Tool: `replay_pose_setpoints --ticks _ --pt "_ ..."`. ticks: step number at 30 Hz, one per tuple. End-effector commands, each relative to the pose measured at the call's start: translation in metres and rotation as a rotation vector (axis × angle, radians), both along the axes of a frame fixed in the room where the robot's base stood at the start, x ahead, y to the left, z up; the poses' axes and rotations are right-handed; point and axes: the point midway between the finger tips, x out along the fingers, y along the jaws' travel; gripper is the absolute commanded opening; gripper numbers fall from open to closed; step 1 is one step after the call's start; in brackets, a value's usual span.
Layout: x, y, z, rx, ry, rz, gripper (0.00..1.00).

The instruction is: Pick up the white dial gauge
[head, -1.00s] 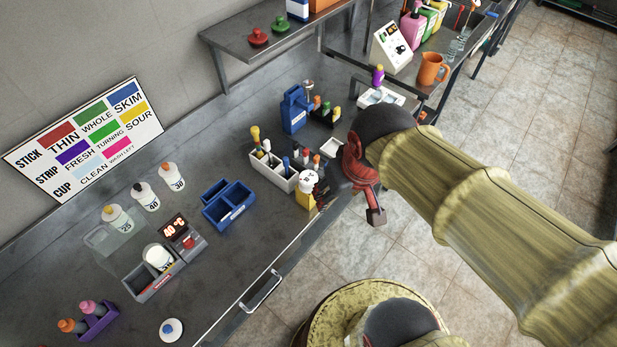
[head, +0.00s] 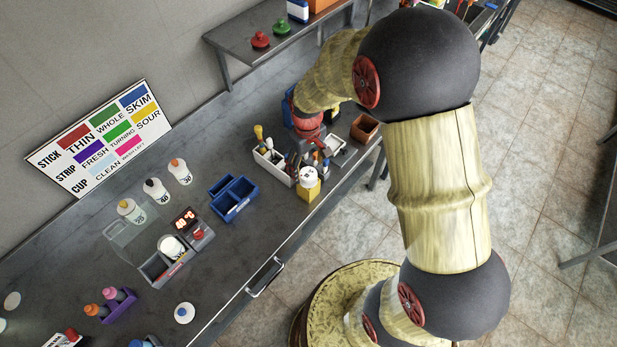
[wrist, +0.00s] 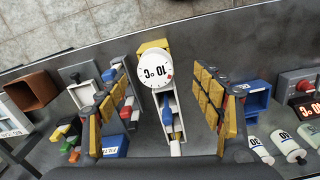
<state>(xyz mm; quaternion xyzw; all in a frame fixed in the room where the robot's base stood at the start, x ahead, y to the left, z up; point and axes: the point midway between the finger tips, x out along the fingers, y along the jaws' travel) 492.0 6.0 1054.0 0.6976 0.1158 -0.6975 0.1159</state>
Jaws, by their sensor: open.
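The white dial gauge (wrist: 155,68) shows a round face marked 10 °C in the wrist view, upside down there. It sits at a yellow block (wrist: 152,46). In the head view the white gauge (head: 308,174) rests on the yellow block (head: 307,192) near the counter's front edge. My gripper (wrist: 152,98) is open, with its yellow-padded fingers spread left and right of the gauge's line in the wrist view. In the head view my gripper (head: 303,153) is just behind the gauge, above the white rack. Nothing is between the fingers that I can see as held.
A white rack (head: 272,168) with handled tools stands close to the gauge on its left. A blue two-part bin (head: 232,198) is further left. A brown box (head: 365,128) stands to the right. Clear counter lies between the blue bin and the front edge.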

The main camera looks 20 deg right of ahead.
Motion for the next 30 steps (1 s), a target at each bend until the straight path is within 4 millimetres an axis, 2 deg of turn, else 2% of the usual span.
replay_pose_setpoints --ticks 11,18,26,30 --pt "0.003 -0.003 -0.034 0.0 0.002 -0.002 0.67" --pt "0.005 -0.006 -0.067 0.0 0.002 -0.002 0.67" --pt "0.006 -0.006 -0.07 0.0 -0.002 -0.002 0.67" --pt "0.006 -0.005 -0.07 0.0 -0.001 -0.002 0.59"
